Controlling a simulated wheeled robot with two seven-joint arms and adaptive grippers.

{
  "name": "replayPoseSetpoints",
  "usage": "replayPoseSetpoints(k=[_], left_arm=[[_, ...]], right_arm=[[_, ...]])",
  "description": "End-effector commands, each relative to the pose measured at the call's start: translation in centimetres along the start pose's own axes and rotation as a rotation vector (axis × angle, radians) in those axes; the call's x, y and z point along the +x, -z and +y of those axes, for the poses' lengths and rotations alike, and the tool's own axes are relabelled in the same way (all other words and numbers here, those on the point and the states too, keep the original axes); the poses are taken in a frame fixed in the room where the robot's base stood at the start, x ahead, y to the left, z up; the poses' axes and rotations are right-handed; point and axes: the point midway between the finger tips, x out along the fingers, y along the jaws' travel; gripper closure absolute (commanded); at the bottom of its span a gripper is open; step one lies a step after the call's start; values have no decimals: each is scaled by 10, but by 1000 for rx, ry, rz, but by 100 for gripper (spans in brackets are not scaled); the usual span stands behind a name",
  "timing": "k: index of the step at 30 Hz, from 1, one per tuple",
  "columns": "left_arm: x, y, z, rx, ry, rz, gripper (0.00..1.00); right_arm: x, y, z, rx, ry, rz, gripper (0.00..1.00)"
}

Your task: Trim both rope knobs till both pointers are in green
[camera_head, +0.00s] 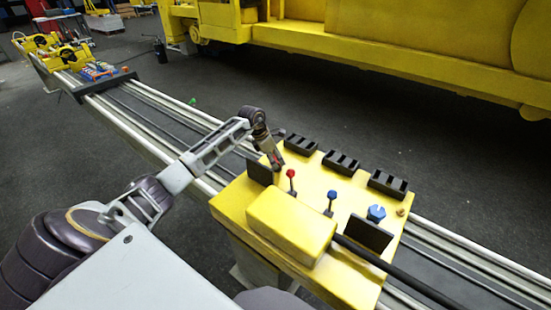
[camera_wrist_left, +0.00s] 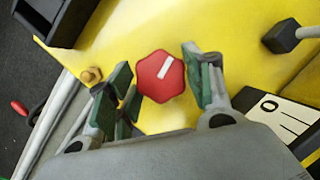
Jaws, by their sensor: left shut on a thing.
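The red knob (camera_wrist_left: 160,77), six-sided with a white mark on top, sits over the yellow plate in the left wrist view. My left gripper (camera_wrist_left: 165,82) is shut on it, with a green-padded finger on each side. In the head view my left gripper (camera_head: 277,162) is at the yellow station's far left corner and hides the red knob. The blue knob (camera_head: 376,213) stands free at the station's right side. Dark upright panels stand near each knob; their faces and pointers cannot be read. My right gripper is out of view.
A red-topped lever (camera_head: 291,174) and a blue-topped lever (camera_head: 331,196) stand between the knobs. Black slotted blocks (camera_head: 341,162) line the far edge. A yellow box (camera_head: 291,226) sits in front. Rails run past the station.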

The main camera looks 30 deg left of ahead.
Motion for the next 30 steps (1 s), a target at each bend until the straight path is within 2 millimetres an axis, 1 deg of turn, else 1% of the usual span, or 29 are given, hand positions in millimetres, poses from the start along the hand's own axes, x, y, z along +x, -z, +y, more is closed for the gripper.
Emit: replayPoseSetpoints(k=[8,14,30], left_arm=[[0,0,0,-32,-13,1,72],[0,0,0,-91,-39,0,72],[0,0,-2,-356,-150,-1,72]], right_arm=[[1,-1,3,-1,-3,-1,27],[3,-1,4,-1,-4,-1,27],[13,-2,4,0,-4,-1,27]])
